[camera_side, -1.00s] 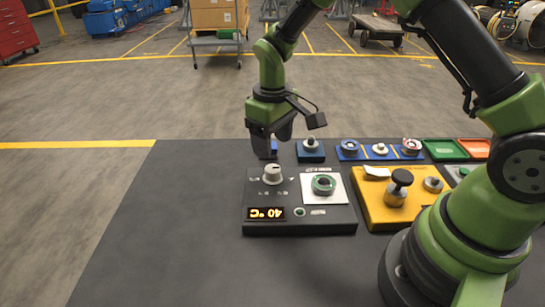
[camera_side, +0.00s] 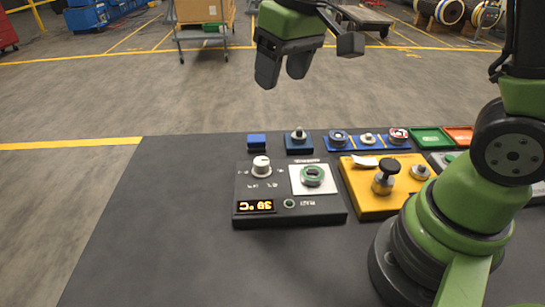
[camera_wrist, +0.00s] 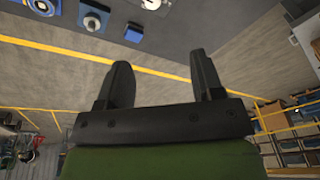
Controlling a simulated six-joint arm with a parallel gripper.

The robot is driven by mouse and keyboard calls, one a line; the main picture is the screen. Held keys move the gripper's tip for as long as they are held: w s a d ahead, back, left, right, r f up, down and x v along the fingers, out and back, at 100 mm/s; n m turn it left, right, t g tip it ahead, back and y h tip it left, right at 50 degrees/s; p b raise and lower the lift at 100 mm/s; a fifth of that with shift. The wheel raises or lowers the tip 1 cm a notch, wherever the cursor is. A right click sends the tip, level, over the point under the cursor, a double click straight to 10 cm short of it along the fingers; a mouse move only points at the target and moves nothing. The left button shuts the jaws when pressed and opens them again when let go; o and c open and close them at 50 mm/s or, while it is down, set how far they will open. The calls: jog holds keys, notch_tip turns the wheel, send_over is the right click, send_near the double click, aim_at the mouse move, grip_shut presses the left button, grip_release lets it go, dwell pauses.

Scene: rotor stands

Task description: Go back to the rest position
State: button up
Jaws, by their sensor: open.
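My gripper (camera_side: 282,75) is open and empty in the side view, raised in the air above and behind the far edge of the dark table. Its two dark fingers point down and stand apart. In the wrist view my gripper (camera_wrist: 165,75) also shows with nothing between its fingers. A small blue block (camera_side: 256,140) stands on the table below it, and it also shows in the wrist view (camera_wrist: 134,33).
A black heater unit (camera_side: 290,208) with a knob and a "39 °C" display stands on the table (camera_side: 150,220). The table's left side is clear.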

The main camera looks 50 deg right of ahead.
jog(key=s+r+m+t+y, duration=0.1)
jog(key=s+r+m+t, duration=0.2)
jog(key=s, duration=1.2)
notch_tip(320, 180, up, 3)
jog(key=shift+s+a+r+t, duration=0.15)
jog(key=shift+a+t, duration=0.2)
jog(key=shift+t, duration=0.55)
